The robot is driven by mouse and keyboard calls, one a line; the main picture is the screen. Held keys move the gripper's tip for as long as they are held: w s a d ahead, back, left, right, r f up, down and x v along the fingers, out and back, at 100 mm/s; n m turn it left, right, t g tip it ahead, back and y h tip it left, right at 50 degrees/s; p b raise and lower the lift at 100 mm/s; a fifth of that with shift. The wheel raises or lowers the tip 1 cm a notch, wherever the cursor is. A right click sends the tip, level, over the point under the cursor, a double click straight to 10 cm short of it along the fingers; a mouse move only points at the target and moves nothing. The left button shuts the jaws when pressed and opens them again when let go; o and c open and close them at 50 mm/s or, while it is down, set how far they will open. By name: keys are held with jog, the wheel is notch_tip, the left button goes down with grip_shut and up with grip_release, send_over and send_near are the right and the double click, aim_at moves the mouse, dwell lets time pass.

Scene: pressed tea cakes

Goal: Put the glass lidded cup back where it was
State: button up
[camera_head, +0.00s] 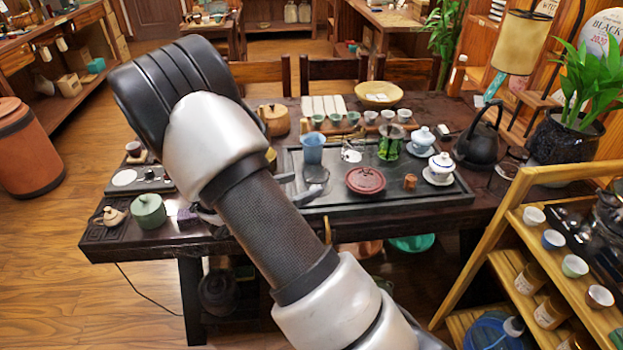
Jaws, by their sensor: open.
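A small clear glass vessel (352,151) stands on the dark tea tray (410,198), between a blue translucent cup (313,148) and a green glass cup (390,142). It looks like the glass lidded cup, but its lid is too small to make out. My gripper (299,185) is low over the tray's left part, left of the glass vessel and just below the blue cup in the picture. Its grey fingers are apart, with nothing seen between them.
Several small cups line the back. A black kettle (478,140) stands right. The tray's front strip is clear.

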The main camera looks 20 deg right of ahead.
jog(key=shift+v, duration=0.85)
jog(key=w+a+r+n+t+y, duration=0.3)
jog(key=w+a+r+y, duration=0.3)
jog(key=a+r+y, duration=0.3)
jog(key=s+a+r+n+t+y, duration=0.1)
jog(key=s+a+r+n+y, duration=0.25)
jog(key=r, duration=0.55)
jog(key=s+a+r+n+g+y, duration=0.1)
jog(key=s+r+n, duration=0.1)
jog(key=s, duration=0.3)
jog(key=s+a+r+n+g+y, duration=0.1)
jog(key=s+a+r+y, duration=0.1)
jog(key=s, duration=0.3)
jog(key=s+d+n+g+h, duration=0.1)
jog(key=s+d, duration=0.2)
jog(key=s, duration=0.6)
jog(key=s+d+n+g+h, duration=0.2)
jog(key=s+d, duration=0.2)
jog(key=s, duration=0.5)
jog(key=shift+s+d, duration=0.3)
jog(key=shift+f, duration=0.15)
